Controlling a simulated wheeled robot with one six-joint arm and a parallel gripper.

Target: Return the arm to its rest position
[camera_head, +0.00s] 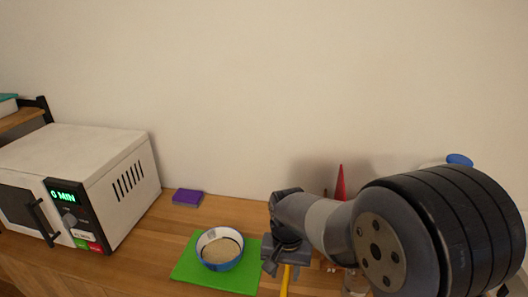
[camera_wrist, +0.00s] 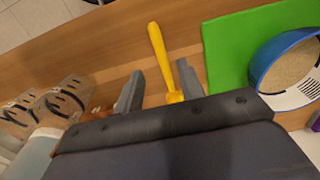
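My gripper (camera_head: 284,262) is over the wooden counter, just right of the green mat. In the wrist view my gripper (camera_wrist: 160,67) has its two fingers apart, with nothing pinched between them. A yellow utensil (camera_wrist: 156,40) shows between and beyond the fingers, and looks apart from both. Its yellow handle (camera_head: 284,282) also shows below my gripper in the head view. My arm reaches across the right of the head view and hides part of the counter.
A blue-rimmed bowl (camera_head: 220,251) with beige contents stands on the green mat (camera_head: 188,268). A white microwave (camera_head: 85,165) is at left, with a purple block (camera_head: 188,197) near the wall. A red pointed thing (camera_head: 340,184) is behind my arm. Brown slotted things (camera_wrist: 62,98) are at left in the wrist view.

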